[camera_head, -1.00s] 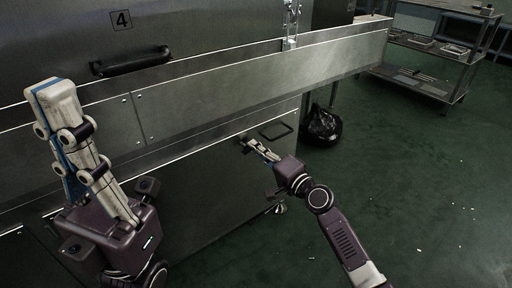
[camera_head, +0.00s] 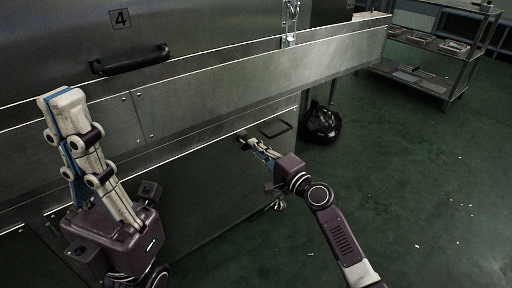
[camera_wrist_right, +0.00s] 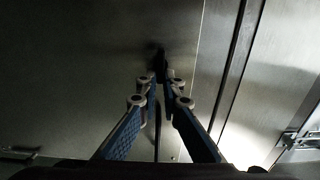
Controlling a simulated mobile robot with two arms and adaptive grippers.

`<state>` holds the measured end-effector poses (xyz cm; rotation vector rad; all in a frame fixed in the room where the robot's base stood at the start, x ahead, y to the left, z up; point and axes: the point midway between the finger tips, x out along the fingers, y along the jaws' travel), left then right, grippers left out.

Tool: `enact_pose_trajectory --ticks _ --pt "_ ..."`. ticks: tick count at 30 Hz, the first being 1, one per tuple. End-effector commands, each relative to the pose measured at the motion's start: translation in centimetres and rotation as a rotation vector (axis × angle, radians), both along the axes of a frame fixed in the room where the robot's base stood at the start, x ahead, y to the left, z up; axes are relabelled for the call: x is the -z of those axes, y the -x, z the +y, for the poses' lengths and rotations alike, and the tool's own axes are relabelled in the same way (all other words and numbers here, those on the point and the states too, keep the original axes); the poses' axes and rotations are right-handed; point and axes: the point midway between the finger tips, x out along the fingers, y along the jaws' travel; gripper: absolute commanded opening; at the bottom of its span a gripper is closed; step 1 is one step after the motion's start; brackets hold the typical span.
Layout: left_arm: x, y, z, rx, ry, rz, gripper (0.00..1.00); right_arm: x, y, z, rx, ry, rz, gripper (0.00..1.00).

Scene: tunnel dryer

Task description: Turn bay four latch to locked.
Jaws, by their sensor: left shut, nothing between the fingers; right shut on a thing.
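The bay marked with a number 4 plate (camera_head: 121,19) is a grey metal door with a black bar handle (camera_head: 131,60) at the upper left of the head view. My right gripper (camera_head: 249,144) reaches the lower front panel and is shut on a small dark latch piece (camera_head: 242,138). In the right wrist view the dark latch piece (camera_wrist_right: 159,58) sits at the fingertips (camera_wrist_right: 160,76), against the grey panel. The fingers hide most of it, so its locked or unlocked position cannot be told. My left gripper (camera_head: 62,97) is shut and empty, pointing up before the panel at the left.
A bright metal clasp (camera_head: 290,25) stands above the long ledge (camera_head: 260,75). A black rubbish bag (camera_head: 322,123) and a metal shelf rack (camera_head: 430,60) are at the right. The green floor there is mostly clear.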

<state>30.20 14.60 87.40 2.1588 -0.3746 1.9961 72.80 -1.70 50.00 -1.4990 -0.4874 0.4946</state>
Motion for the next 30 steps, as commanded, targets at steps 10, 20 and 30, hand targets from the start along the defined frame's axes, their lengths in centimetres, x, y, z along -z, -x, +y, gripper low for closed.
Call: enact_pose_trajectory --ticks 10,20,30 --pt "-0.2 0.1 0.0 0.000 -0.001 -0.008 0.00 0.1 0.0 0.0 0.000 0.001 0.001 0.24" --pt "-0.3 0.2 0.0 0.000 -0.002 -0.011 0.00 0.1 0.9 -0.7 0.001 0.001 0.000 0.24" --pt "-0.2 0.1 0.0 0.000 -0.001 -0.008 0.00 0.2 5.9 -4.3 0.001 0.003 0.002 0.24"
